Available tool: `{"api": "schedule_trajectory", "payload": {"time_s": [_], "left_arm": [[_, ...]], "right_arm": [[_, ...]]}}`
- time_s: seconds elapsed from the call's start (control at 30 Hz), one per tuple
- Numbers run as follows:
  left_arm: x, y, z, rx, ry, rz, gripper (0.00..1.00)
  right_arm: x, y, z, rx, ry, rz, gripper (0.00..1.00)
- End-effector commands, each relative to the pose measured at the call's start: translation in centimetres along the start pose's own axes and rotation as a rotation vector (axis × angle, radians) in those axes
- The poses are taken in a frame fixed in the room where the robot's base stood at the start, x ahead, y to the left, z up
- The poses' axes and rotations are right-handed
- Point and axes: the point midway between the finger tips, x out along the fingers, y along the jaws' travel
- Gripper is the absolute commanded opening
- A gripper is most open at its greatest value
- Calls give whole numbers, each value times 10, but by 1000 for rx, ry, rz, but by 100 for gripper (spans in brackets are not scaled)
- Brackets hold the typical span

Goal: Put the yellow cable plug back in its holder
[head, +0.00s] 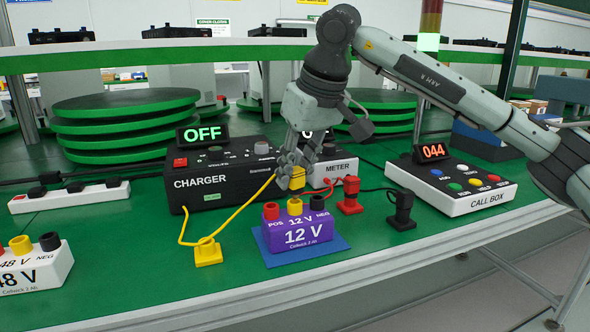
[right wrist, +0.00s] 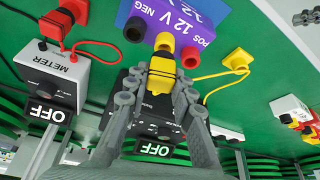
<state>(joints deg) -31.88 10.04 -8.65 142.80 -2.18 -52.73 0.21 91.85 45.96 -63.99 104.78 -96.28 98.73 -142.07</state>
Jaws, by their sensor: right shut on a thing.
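My right gripper (head: 292,172) is shut on the yellow cable plug (head: 297,184) above the purple 12 V battery (head: 303,232). In the right wrist view, the plug (right wrist: 162,68) sits between the fingers (right wrist: 164,85). It is in line with the battery's yellow middle post (head: 295,206), very close; I cannot tell whether they touch. A yellow holder (head: 207,254) stands on the green bench left of the battery, and shows in the right wrist view (right wrist: 238,62). The yellow cable (head: 240,216) runs from the plug past this holder to the charger. My left gripper is not in view.
The charger (head: 215,177), its display reading OFF, and the meter (head: 338,170) stand behind. Red (head: 350,196) and black (head: 402,211) plugs stand right of the battery, before the call box (head: 450,187). A 48 V battery (head: 35,270) is at left. Bench between it and the yellow holder is clear.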

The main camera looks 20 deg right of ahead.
Motion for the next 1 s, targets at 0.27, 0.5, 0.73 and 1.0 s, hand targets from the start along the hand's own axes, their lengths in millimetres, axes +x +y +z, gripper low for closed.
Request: {"api": "schedule_trajectory", "payload": {"time_s": [0.27,0.5,0.73,1.0], "left_arm": [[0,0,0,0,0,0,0],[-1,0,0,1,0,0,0],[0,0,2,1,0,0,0],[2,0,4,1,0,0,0]], "right_arm": [[1,0,0,0,1,0,0],[1,0,0,0,1,0,0],[3,0,1,0,1,0,0],[8,0,3,0,1,0,0]]}}
